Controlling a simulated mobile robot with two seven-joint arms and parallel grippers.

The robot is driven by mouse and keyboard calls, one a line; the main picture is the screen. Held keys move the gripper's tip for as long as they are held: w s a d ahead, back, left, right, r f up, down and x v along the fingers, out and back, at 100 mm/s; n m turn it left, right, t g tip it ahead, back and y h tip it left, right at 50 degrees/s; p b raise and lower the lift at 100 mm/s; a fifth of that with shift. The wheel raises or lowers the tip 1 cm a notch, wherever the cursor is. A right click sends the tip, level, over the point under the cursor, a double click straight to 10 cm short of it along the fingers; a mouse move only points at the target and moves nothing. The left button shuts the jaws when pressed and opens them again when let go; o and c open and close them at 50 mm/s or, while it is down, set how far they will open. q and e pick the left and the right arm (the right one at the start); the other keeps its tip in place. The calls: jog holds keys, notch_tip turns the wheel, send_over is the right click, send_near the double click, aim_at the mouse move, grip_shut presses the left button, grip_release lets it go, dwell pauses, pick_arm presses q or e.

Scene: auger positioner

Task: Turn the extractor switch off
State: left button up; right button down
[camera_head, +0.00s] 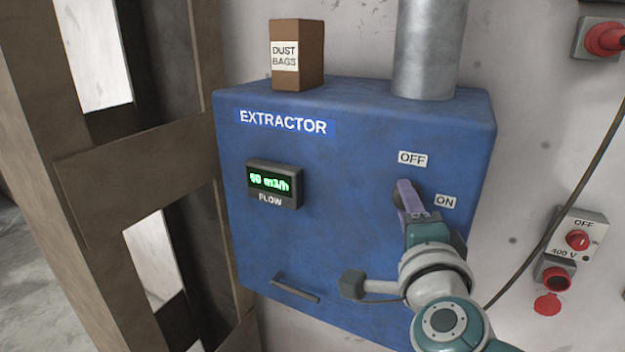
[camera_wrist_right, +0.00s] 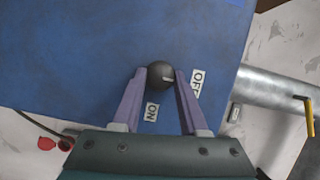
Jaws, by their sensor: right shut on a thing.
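The extractor (camera_head: 340,240) is a blue box on the wall. Its switch is a dark round knob, mostly hidden by my fingers in the head view and clear in the right wrist view (camera_wrist_right: 158,74). The OFF label (camera_head: 412,159) is above the knob and the ON label (camera_head: 446,202) is to its right. A light mark on the knob lies on the side facing OFF in the wrist view. My right gripper (camera_head: 404,190) has its purple fingers shut on the knob, one on each side. My left gripper is not in view.
The flow display (camera_head: 274,184) seems to read 60 m3/h. A dust bags box (camera_head: 298,55) and a metal pipe (camera_head: 430,45) stand on top. A 400 V switch and socket (camera_head: 575,245) and a cable are at the right. A wooden frame (camera_head: 140,185) stands at the left.

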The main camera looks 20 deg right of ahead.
jog(key=shift+f, duration=0.15)
dwell(0.4)
jog(key=shift+c, duration=2.2)
grip_release()
jog(key=shift+w, duration=0.1)
jog(key=p+v, duration=0.3)
jog(key=v, duration=0.7)
